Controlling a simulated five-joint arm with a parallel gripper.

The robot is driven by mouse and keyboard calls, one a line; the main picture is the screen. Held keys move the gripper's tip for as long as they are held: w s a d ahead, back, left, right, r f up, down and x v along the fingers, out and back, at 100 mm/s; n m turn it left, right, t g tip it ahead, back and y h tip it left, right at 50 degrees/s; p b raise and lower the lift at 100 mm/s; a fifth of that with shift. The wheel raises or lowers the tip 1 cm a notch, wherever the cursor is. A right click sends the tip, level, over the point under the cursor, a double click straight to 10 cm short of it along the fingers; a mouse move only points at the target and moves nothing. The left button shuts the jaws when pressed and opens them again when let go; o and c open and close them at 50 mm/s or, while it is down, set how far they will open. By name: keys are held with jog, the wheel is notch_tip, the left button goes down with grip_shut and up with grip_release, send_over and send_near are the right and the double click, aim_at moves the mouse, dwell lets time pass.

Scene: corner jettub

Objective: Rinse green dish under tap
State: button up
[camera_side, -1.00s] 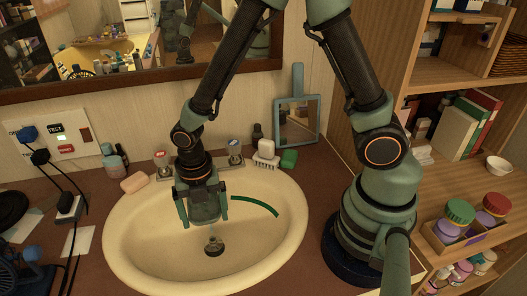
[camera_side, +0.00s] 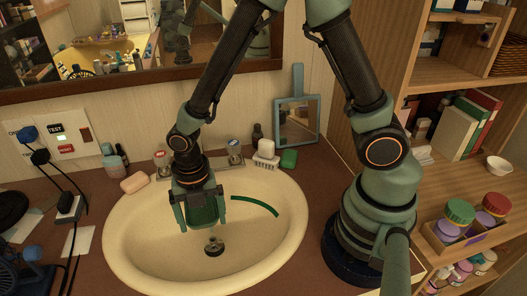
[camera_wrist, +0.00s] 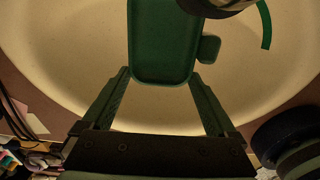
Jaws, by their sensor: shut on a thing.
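The green dish (camera_wrist: 162,40) is a dark green, shallow rectangular tray with rounded corners. My gripper (camera_wrist: 161,74) is shut on it, one finger on each side near its lower edge in the wrist view. In the side view, my gripper (camera_side: 203,224) holds the dish (camera_side: 205,213) tilted, above the cream basin (camera_side: 140,245) and just above the drain (camera_side: 213,247). The tap spout is hidden behind my gripper in the side view. Two tap handles (camera_side: 161,156) (camera_side: 234,151) show at the basin's back. I cannot tell whether water runs.
A green curved strip (camera_side: 255,205) lies on the basin's right wall. Soap (camera_side: 135,183) sits at the back left rim. A white brush (camera_side: 266,155) and green block (camera_side: 289,158) stand at the back right. Cables (camera_side: 78,205) lie on the left counter.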

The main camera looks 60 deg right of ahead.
dwell(0.4)
jog(key=shift+s+d, duration=0.2)
jog(key=shift+s, duration=1.05)
jog(key=shift+s+d, duration=0.15)
jog(key=shift+s, duration=1.05)
